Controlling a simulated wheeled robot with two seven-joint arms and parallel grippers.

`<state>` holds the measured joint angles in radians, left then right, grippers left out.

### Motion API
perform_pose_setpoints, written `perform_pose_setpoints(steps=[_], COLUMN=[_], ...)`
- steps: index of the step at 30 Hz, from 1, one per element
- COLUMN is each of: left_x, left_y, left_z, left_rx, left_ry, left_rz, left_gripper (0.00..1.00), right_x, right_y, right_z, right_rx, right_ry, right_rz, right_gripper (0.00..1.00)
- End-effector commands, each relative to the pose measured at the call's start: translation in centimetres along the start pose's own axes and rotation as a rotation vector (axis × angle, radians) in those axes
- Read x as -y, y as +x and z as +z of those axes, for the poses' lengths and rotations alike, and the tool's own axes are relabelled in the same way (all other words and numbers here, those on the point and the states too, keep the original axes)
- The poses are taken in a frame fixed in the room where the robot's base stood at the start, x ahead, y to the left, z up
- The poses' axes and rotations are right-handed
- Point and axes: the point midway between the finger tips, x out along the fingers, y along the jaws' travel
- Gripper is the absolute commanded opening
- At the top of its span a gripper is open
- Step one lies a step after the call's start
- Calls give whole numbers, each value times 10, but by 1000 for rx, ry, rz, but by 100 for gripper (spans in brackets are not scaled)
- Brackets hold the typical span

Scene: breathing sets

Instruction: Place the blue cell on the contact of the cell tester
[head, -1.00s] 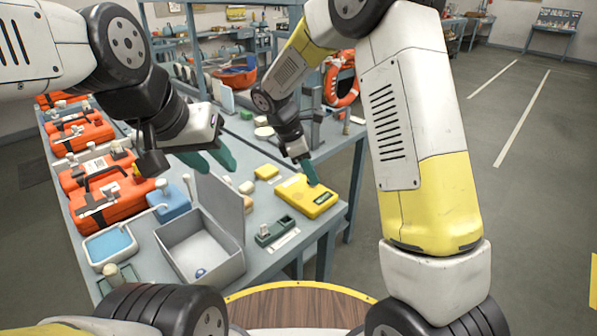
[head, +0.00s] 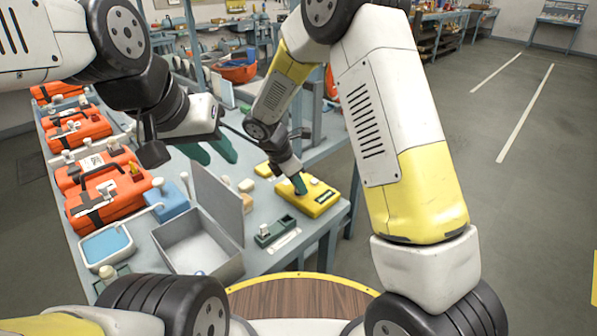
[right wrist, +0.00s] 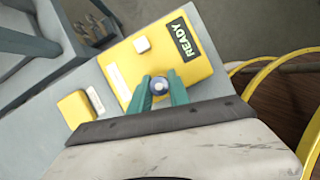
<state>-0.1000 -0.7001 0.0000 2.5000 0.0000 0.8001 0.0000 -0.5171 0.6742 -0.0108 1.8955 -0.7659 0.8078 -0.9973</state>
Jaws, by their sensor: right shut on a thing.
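The yellow cell tester (head: 322,200) sits at the near right end of the bench. In the right wrist view the tester (right wrist: 190,75) shows a dark READY display (right wrist: 182,40) and a small whitish square block (right wrist: 141,45). My right gripper (head: 299,186) is low over the tester's left part. Its green fingers are shut on a small round cell (right wrist: 159,86), seen end-on, with a bluish-grey rim and pale centre. Whether the cell touches the tester, and what lies under it, I cannot tell. My left gripper (head: 212,150) is open and empty above the bench.
A grey open box (head: 205,250) with a raised lid stands left of the tester. A small dark green holder (head: 275,232) lies between them. A yellow block (right wrist: 76,108) is beside the tester. Orange cases (head: 100,185) line the bench's left side.

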Motion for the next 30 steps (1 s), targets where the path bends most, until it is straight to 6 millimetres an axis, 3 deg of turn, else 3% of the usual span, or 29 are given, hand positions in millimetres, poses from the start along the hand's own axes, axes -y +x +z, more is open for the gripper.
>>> perform_pose_setpoints(steps=[10,11,14,24,30], left_x=[0,0,0,0,0], left_y=[0,0,0,0,0], left_z=[0,0,0,0,0], left_rx=[0,0,0,0,0], left_ry=[0,0,0,0,0], left_rz=[0,0,0,0,0], left_gripper=[36,36,36,36,36], right_x=[0,0,0,0,-1], right_y=[4,4,4,2,-24], right_z=[-1,-1,-1,0,0], right_rx=[1,1,1,0,0], right_ry=[0,1,1,2,2], right_rz=[0,0,0,1,6], right_gripper=[0,26,44,44,44])
